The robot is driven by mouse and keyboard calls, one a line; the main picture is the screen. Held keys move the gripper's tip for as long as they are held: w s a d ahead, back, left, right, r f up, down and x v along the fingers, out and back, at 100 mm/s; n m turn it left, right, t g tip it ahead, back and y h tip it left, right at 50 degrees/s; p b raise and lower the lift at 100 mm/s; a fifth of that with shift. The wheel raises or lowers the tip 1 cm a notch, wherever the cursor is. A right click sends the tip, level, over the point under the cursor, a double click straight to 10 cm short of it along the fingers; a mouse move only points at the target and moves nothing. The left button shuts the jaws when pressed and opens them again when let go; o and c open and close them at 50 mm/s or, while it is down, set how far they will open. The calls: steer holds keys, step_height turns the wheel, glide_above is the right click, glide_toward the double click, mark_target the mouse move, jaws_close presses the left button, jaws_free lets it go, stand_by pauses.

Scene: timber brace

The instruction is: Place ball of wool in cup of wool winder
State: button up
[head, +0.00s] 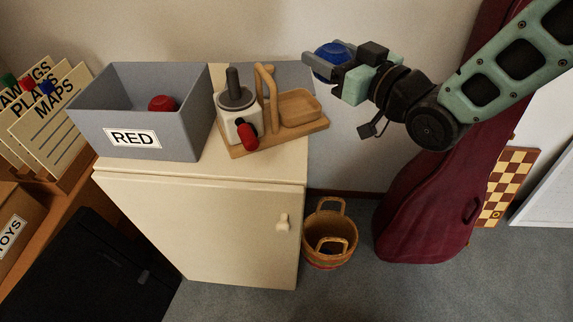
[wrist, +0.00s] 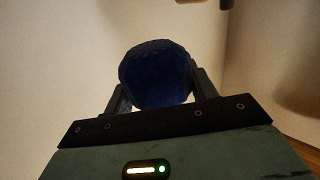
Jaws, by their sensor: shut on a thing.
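A dark blue ball of wool (head: 333,51) is held between the fingers of my gripper (head: 322,62), up in the air to the right of the cabinet top. The ball (wrist: 157,75) also shows between both fingers in the wrist view. The wool winder (head: 242,108) stands on the cabinet, with a grey top, a dark upright post and a red handle. Its wooden base carries a square wooden cup (head: 300,106) on the right and a curved wooden arm. The cup looks empty. My gripper is above and to the right of the cup, apart from it.
A grey bin (head: 190,135) labelled RED, with a red ball (head: 162,103) inside, stands left of the winder. A cream cabinet (head: 215,220) carries both. A basket (head: 330,235) and a dark red instrument case (head: 430,205) stand on the floor to the right.

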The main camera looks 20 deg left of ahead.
steer(key=s+a+r+n+g+y+b, duration=0.1)
steer(key=s+a+n+g, duration=0.1)
steer(key=s+a, duration=0.4)
steer(key=shift+s+r+g+y, duration=0.4)
steer(key=shift+s+g, duration=0.2)
steer(key=shift+g, duration=0.1)
steer(key=shift+a, duration=0.1)
step_height(320, 180, down, 18)
steer(key=shift+r+b, duration=0.15)
steer(key=shift+b, duration=0.5)
steer(key=shift+f+b, duration=0.3)
steer(key=shift+b, duration=0.05)
steer(key=o, duration=1.1)
steer(key=shift+r, duration=0.1)
steer(key=shift+c, duration=0.2)
steer(key=shift+r+p, duration=0.15)
steer(key=shift+p, duration=0.4)
